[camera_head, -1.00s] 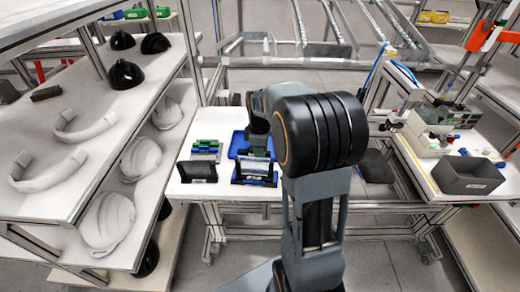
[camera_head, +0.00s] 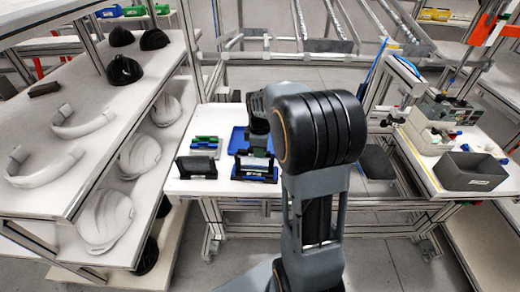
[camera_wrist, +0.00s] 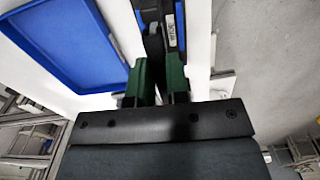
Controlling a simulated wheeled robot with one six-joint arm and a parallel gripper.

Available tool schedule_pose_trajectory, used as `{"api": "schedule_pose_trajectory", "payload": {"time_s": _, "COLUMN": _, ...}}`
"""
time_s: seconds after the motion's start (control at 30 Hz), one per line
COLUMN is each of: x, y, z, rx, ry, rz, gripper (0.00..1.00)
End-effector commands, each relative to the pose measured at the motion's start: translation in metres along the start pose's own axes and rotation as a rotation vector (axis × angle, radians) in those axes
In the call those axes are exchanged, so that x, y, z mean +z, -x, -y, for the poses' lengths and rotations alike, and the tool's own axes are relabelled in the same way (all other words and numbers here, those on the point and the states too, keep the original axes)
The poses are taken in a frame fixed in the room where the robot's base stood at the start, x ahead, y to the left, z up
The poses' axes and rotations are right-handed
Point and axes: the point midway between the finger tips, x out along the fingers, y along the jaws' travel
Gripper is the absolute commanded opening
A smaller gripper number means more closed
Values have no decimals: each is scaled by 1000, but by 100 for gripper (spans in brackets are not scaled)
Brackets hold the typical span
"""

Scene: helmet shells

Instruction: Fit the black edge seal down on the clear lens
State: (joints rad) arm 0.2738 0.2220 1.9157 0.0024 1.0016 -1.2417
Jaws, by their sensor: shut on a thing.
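My gripper (camera_wrist: 160,85), with green fingers in the wrist view, is shut on a thin black piece (camera_wrist: 152,42), which looks like the edge seal. Most of that piece is hidden between the fingers. In the head view, my gripper (camera_head: 259,140) points down over the blue-and-black fixture (camera_head: 255,179) at the front of the middle table. A pale, shiny patch (camera_head: 256,162), likely the clear lens, shows there below the gripper. A labelled blue part (camera_wrist: 172,22) lies beside the fingers in the wrist view. I cannot tell whether the seal touches the lens.
A blue tray (camera_wrist: 70,45) lies left of the fingers. A black stand (camera_head: 196,167) and green-topped pieces (camera_head: 205,143) are left of the fixture. Shelves with helmet shells (camera_head: 105,217) stand at left. A grey bin (camera_head: 472,171) sits on the right bench.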

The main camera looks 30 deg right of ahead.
Motion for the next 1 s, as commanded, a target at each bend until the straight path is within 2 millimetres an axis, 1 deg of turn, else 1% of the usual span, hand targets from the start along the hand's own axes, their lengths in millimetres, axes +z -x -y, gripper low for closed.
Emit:
{"api": "schedule_pose_trajectory", "payload": {"time_s": 0.03, "x": 0, "y": -2, "z": 0, "rx": -2, "ry": 0, "rz": 1, "gripper": 16}}
{"api": "schedule_pose_trajectory", "payload": {"time_s": 0.07, "x": 0, "y": -2, "z": 0, "rx": -2, "ry": 0, "rz": 1, "gripper": 19}}
{"api": "schedule_pose_trajectory", "payload": {"time_s": 0.33, "x": 0, "y": -1, "z": 0, "rx": -2, "ry": 0, "rz": 1, "gripper": 45}}
{"api": "schedule_pose_trajectory", "payload": {"time_s": 0.57, "x": 0, "y": 0, "z": 0, "rx": -2, "ry": 0, "rz": 1, "gripper": 45}}
{"api": "schedule_pose_trajectory", "payload": {"time_s": 0.67, "x": 0, "y": 4, "z": 0, "rx": -1, "ry": 0, "rz": 1, "gripper": 45}}
{"api": "schedule_pose_trajectory", "payload": {"time_s": 0.77, "x": 0, "y": 18, "z": 0, "rx": 2, "ry": 0, "rz": -1, "gripper": 45}}
{"api": "schedule_pose_trajectory", "payload": {"time_s": 0.87, "x": 0, "y": 36, "z": 0, "rx": 3, "ry": 0, "rz": -1, "gripper": 45}}
{"api": "schedule_pose_trajectory", "payload": {"time_s": 1.0, "x": 0, "y": 66, "z": 0, "rx": 2, "ry": 0, "rz": -1, "gripper": 45}}
